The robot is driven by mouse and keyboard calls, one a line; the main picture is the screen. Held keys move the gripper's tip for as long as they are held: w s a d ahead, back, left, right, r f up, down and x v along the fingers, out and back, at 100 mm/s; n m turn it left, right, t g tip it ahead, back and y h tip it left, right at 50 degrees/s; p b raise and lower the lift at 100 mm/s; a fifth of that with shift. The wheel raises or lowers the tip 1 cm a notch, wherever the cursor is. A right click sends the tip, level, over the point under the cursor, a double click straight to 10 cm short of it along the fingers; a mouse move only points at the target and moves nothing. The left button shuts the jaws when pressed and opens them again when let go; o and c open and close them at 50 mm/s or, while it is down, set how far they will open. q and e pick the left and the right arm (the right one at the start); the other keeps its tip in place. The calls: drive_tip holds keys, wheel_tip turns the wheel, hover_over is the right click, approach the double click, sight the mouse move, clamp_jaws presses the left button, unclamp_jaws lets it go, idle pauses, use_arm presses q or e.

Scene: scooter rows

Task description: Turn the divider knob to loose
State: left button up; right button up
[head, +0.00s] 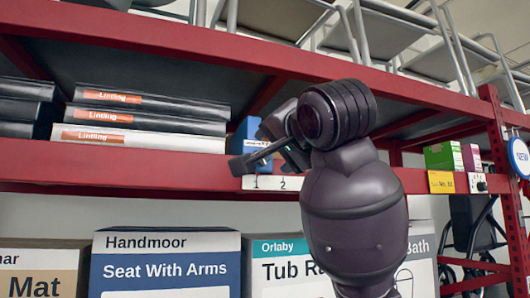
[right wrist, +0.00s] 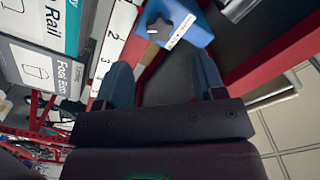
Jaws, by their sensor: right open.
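The blue divider (head: 244,134) stands on the red shelf, partly hidden behind my right gripper in the head view. In the right wrist view the blue divider (right wrist: 190,22) shows a dark lobed knob (right wrist: 160,27) with a light mark, and a white label strip (right wrist: 180,30) beside it. The label is too small to read. My right gripper (right wrist: 163,78) is open and empty. Its fingers point towards the divider, with the knob ahead of the gap and apart from both fingertips. In the head view the right gripper (head: 258,160) is at the shelf's front edge. My left gripper is not in view.
A white numbered strip (head: 272,183) runs along the red shelf edge (head: 130,170). Dark and white boxes (head: 140,135) lie left of the divider. Large labelled boxes (head: 165,262) stand below. Green and pink boxes (head: 443,156) and a yellow tag (head: 441,182) are at the right.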

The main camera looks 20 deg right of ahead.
drive_tip(key=w+p, duration=0.1)
drive_tip(key=w, duration=0.6)
drive_tip(key=shift+p, duration=0.3)
drive_tip(key=shift+a, duration=0.1)
drive_tip(key=c, duration=0.9)
